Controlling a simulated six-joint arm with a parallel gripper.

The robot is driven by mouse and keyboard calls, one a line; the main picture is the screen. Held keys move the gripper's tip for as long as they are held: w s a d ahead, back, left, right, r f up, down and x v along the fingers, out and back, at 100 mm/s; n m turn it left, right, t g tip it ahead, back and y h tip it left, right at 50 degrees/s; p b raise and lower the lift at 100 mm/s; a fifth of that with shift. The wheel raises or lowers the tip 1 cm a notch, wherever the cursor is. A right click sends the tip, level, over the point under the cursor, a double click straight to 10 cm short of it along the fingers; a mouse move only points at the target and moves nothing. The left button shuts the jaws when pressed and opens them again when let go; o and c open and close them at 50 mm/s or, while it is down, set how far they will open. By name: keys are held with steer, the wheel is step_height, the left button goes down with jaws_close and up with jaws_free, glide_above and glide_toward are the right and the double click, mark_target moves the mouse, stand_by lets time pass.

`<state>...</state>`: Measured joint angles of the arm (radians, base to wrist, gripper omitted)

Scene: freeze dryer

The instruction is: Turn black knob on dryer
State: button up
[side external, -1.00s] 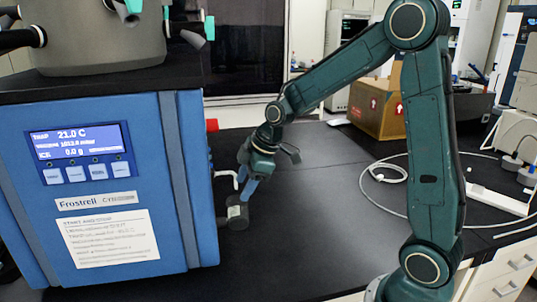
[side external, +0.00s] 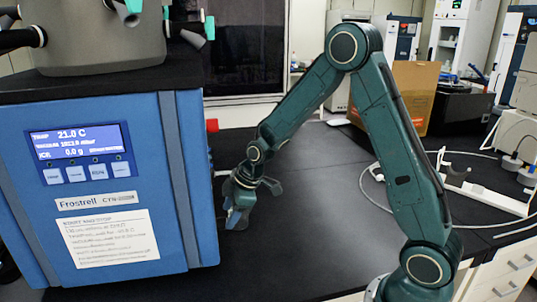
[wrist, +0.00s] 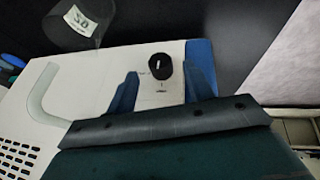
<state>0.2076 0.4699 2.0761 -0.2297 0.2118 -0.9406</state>
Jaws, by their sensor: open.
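The black knob (wrist: 160,66), with a white mark on its face, sits on a white panel of the dryer in the wrist view. My gripper (wrist: 161,76) is open, with its blue fingers on either side of the knob in that view. I cannot tell whether the fingers touch it. In the side external view, my gripper (side external: 237,216) is low beside the right side of the blue freeze dryer (side external: 190,235). The knob is not visible there.
A pale curved tube or handle (wrist: 45,90) and vent slots (wrist: 20,150) are on the same panel. A dark cylinder with a white label (wrist: 72,25) stands near it. An open cardboard box (side external: 412,90) is farther back. The black bench (side external: 300,200) between is clear.

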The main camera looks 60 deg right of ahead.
steer(key=shift+x, duration=1.6)
steer(key=c, duration=1)
steer(key=shift+w+d, duration=0.1)
steer(key=shift+o, duration=0.2)
steer(key=shift+w+d+m+g+y, duration=0.1)
steer(key=shift+m+g+y, duration=0.05)
steer(key=shift+g+y, duration=0.4)
steer(key=shift+w+d+m+g+y, duration=0.1)
steer(key=shift+d+m+g+y, duration=0.05)
steer(key=shift+g+y, duration=0.4)
steer(key=shift+w+d+f+m+g+y, duration=0.1)
steer(key=shift+m+g+y, duration=0.1)
steer(key=shift+g+y, duration=0.5)
steer(key=shift+d+m+g+y, duration=0.1)
steer(key=shift+m+g+y, duration=0.1)
steer(key=shift+g+y, duration=0.45)
steer(key=shift+y, duration=0.25)
